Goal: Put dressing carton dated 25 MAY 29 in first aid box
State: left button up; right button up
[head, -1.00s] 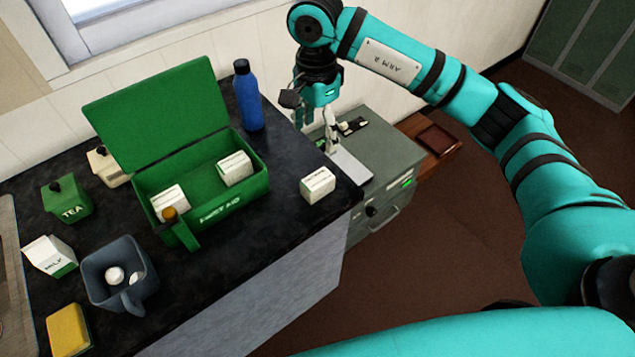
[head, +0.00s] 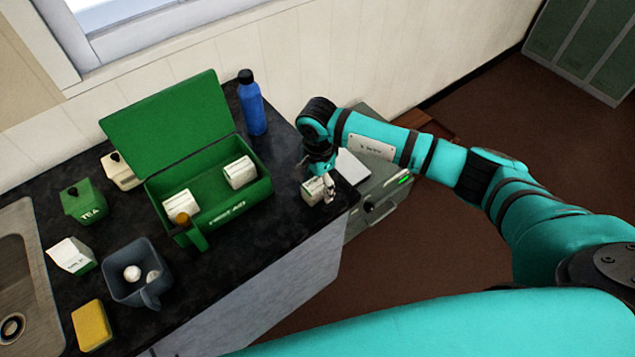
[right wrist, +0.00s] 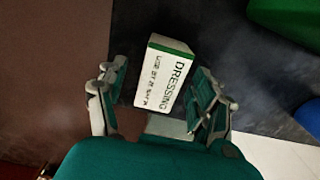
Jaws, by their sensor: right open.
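A white and green dressing carton (head: 313,190) stands on the dark counter near its right end. In the right wrist view the same carton (right wrist: 165,75) lies between the open fingers; its face reads DRESSING with a date line too small to read surely. My right gripper (head: 325,190) is open, close over this carton; in the right wrist view the gripper (right wrist: 160,105) has a finger on each side, apart from it. The green first aid box (head: 235,208) is open, lid (head: 170,115) raised, with two white cartons (head: 240,172) (head: 181,205) inside. My left gripper is not seen.
A blue bottle (head: 252,105) stands behind the box. A grey cabinet (head: 385,185) adjoins the counter's right end.

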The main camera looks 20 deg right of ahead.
jog(key=shift+f, duration=0.35)
jog(key=c, duration=1.2)
jog(key=shift+r, duration=0.1)
jog(key=shift+c, duration=0.2)
